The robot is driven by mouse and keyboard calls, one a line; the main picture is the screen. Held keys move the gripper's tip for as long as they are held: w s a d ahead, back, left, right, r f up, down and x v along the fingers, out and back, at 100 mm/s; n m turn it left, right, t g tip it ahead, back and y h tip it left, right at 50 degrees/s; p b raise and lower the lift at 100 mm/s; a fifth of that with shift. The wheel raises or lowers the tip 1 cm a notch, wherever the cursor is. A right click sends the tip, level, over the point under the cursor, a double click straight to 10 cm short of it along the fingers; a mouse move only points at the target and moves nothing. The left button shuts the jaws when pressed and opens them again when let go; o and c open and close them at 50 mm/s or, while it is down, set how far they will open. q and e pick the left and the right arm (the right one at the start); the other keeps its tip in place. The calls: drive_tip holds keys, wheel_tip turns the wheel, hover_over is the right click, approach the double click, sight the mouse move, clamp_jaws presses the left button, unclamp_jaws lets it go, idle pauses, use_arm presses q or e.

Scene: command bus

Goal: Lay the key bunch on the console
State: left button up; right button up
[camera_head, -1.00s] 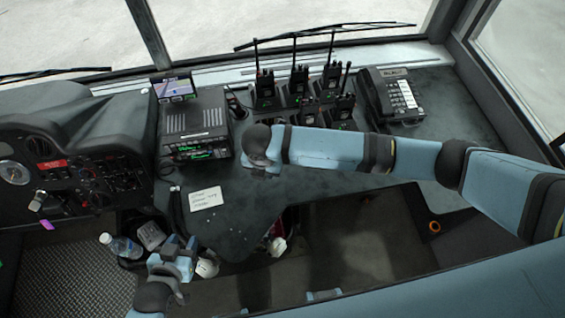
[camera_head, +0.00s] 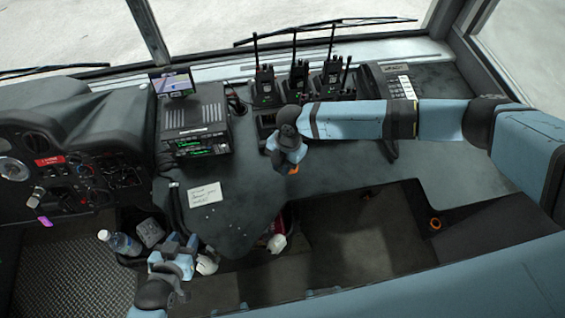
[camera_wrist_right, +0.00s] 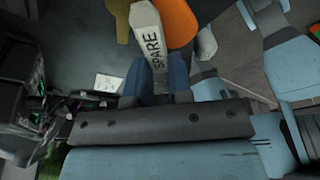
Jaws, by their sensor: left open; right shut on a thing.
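My right gripper (camera_head: 291,163) is over the console (camera_head: 235,215), right of the radio unit. In the right wrist view its two blue fingers (camera_wrist_right: 160,78) are shut on the key bunch, with a white tag (camera_wrist_right: 151,40) reading SPARE between them. An orange piece (camera_wrist_right: 179,20) and a brownish-gold piece (camera_wrist_right: 122,22) hang beyond the tag. My left gripper (camera_head: 178,247) is open and empty at the console's lower left edge.
A note (camera_head: 205,194) lies on the console's left part. A radio unit (camera_head: 195,130), several handheld radios (camera_head: 298,80) and a desk phone (camera_head: 385,82) stand along the back. A bottle (camera_head: 120,243) is near my left gripper. The console's middle is clear.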

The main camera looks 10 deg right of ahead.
drive_tip(key=shift+f+b, duration=1.75)
drive_tip(key=shift+f, duration=0.95)
drive_tip(key=o, duration=0.8)
drive_tip(key=shift+c, duration=0.2)
drive_tip(key=shift+o, duration=0.4)
drive_tip(key=shift+r+p, duration=1.2)
drive_tip(key=shift+r, duration=0.3)
drive_tip(key=shift+r+p, duration=2.7)
drive_tip(key=shift+r, duration=0.75)
drive_tip(key=shift+s+a+f, duration=0.1)
